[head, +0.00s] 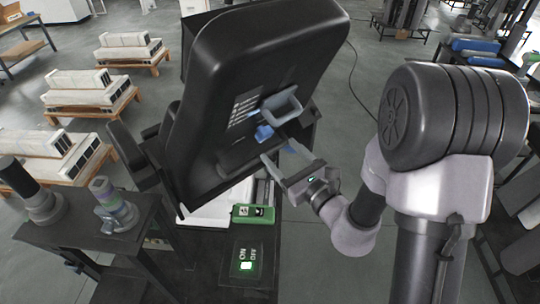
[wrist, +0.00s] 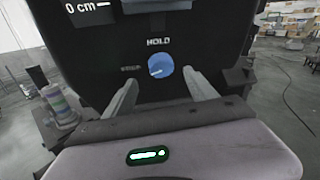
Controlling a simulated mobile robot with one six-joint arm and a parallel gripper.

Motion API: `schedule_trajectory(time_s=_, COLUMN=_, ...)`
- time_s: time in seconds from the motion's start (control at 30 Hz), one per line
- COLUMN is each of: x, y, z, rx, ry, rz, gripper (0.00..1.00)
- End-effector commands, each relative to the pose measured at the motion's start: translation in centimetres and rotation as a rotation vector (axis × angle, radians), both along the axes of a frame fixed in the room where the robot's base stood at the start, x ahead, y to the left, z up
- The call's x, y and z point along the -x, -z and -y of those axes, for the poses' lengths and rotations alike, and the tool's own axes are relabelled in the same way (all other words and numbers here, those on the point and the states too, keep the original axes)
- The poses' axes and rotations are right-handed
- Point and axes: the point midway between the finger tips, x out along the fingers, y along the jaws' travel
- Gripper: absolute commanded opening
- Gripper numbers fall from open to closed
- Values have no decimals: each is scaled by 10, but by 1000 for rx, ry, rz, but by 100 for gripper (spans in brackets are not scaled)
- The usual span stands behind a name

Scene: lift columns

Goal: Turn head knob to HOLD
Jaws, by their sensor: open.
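A round blue knob (wrist: 160,66) sits on a dark panel, with the word HOLD printed above it. A fainter label at its left is too blurred to read. A pale mark on the knob points left and slightly down, toward that label, not up at HOLD. In the head view the knob (head: 264,133) is on the underside of a large tilted black head (head: 240,75). My gripper (head: 279,151) is open and empty, just short of the knob. In the wrist view its fingers (wrist: 161,80) stand left and right of the knob, apart from it.
A grey-blue cup-like part (head: 282,105) juts from the head close above the knob. Below stand a green box (head: 253,214) and a lit switch (head: 246,265) on a dark base. A dark table (head: 95,237) with cylindrical items is at the left.

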Motion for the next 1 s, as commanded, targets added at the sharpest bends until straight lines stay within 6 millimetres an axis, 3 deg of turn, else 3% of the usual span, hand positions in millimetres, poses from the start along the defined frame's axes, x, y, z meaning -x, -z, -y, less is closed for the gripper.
schedule_trajectory(time_s=0.1, x=-25, y=-5, z=-18, rx=0, ry=-3, rz=2, gripper=66)
schedule_trajectory(time_s=0.23, x=-42, y=-5, z=-29, rx=-1, ry=-1, rz=2, gripper=66)
schedule_trajectory(time_s=0.63, x=-52, y=-3, z=-35, rx=-1, ry=0, rz=-1, gripper=64)
schedule_trajectory(time_s=0.93, x=-51, y=-3, z=-35, rx=-1, ry=0, rz=-1, gripper=5)
schedule_trajectory(time_s=1.0, x=-51, y=-3, z=-35, rx=-2, ry=0, rz=-1, gripper=4)
